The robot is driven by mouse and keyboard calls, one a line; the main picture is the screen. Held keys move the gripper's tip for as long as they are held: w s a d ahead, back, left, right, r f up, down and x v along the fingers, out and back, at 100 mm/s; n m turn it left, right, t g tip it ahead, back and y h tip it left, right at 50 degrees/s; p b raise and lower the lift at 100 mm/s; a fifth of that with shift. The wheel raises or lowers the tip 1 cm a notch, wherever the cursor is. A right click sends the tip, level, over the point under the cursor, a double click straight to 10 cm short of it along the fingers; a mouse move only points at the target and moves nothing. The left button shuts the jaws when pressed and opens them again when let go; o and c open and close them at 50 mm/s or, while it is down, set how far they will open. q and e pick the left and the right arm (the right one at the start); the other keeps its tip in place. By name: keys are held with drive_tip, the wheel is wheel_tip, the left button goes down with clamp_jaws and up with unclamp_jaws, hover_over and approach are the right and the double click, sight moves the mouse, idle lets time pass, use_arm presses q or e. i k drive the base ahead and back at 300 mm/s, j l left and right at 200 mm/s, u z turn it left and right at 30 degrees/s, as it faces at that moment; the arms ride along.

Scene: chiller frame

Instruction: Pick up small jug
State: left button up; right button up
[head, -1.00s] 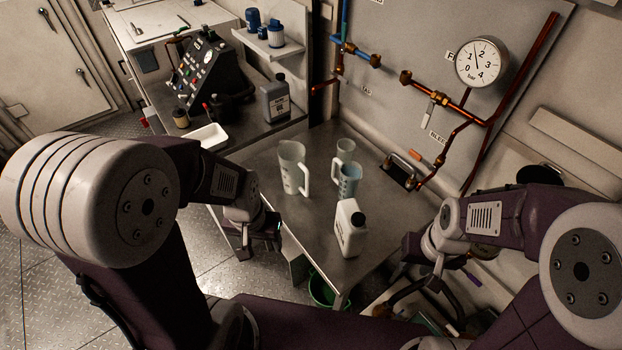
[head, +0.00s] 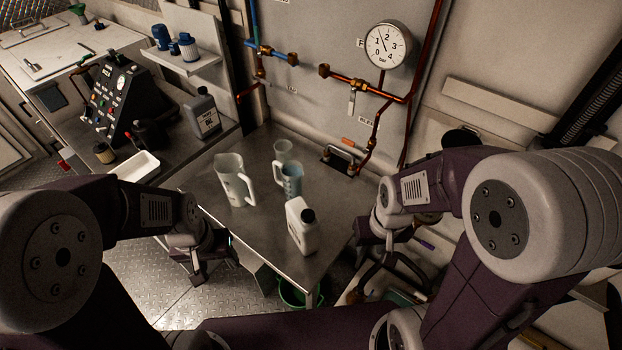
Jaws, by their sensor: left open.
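The small jug (head: 291,181) stands upright on the steel table (head: 265,239), its handle towards the left. A larger pale jug (head: 231,178) stands to its left, with its handle on the right side. My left gripper (head: 214,271) is open and empty, off the table's left front edge, well short of the jugs. My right gripper (head: 388,284) is low past the table's right edge, apart from the jugs; its dark fingers are hard to make out.
A white bottle with a black cap (head: 302,232) stands in front of the small jug. A pipe panel with a gauge (head: 384,46) rises behind the table. A grey bottle (head: 203,115) and white tray (head: 136,166) are on the left counter. A green bucket (head: 292,294) is below the table.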

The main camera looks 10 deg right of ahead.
sight(293, 172)
drive_tip(key=z, duration=1.45)
drive_tip(key=u, duration=1.45)
drive_tip(key=k+j+z, duration=0.1)
drive_tip(key=j+z, duration=0.15)
drive_tip(key=k+j+z, duration=0.2)
drive_tip(key=j, duration=0.15)
drive_tip(key=j+z, duration=0.7)
drive_tip(key=j, duration=0.15)
drive_tip(key=k+j+z, duration=0.15)
drive_tip(key=j+z, duration=0.2)
drive_tip(key=k+j+z, duration=0.15)
drive_tip(key=j+z, duration=0.25)
drive_tip(key=i+j+z, duration=0.15)
drive_tip(key=j+z, duration=0.7)
drive_tip(key=j, duration=0.15)
drive_tip(key=j+z, duration=0.4)
drive_tip(key=j, duration=0.15)
